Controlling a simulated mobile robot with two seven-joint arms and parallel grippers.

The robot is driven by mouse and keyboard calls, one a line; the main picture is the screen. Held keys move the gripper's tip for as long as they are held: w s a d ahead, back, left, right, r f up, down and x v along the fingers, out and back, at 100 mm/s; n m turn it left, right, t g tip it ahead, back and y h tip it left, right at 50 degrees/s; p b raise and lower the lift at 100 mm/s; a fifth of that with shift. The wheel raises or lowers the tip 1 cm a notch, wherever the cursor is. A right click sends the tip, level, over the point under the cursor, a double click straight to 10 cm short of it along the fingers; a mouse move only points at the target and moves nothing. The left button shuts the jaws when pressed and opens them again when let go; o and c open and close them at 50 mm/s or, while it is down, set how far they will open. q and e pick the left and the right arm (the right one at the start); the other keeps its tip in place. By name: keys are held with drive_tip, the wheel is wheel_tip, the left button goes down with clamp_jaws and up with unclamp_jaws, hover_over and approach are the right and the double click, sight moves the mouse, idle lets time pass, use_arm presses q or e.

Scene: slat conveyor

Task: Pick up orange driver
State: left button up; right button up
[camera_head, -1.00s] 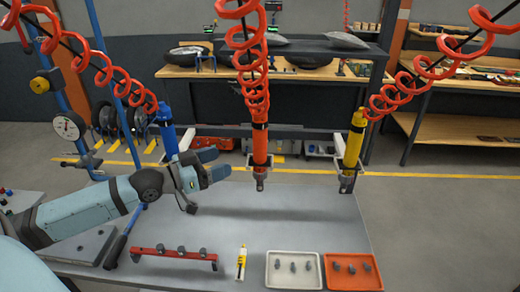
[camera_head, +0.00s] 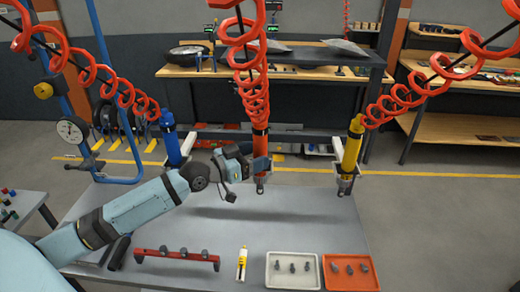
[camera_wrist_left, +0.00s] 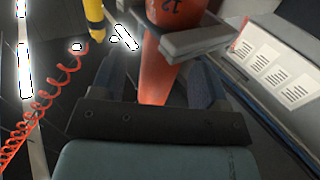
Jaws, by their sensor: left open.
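The orange driver (camera_head: 260,142) hangs upright from a red coiled hose in its holder, over the back of the grey table. In the head view my left gripper (camera_head: 254,166) is level with it and hides part of its body; its dark tip shows below. In the left wrist view the orange driver (camera_wrist_left: 158,75) shows between the two open fingers of my left gripper (camera_wrist_left: 160,85), with a black "12" mark above. I cannot tell whether a finger touches it. My right gripper is not in view.
A blue driver (camera_head: 170,140) hangs to the left and a yellow driver (camera_head: 352,150) to the right. A red rack (camera_head: 175,255), a white tray (camera_head: 293,282) and an orange tray (camera_head: 350,283) lie on the table front. The table middle (camera_head: 290,220) is clear.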

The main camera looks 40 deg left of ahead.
use_arm(q)
drive_tip(key=shift+x, duration=1.15)
drive_tip(key=shift+s, duration=0.1)
drive_tip(key=c, duration=1)
drive_tip(key=shift+c, duration=1.2)
drive_tip(key=shift+r, duration=0.1)
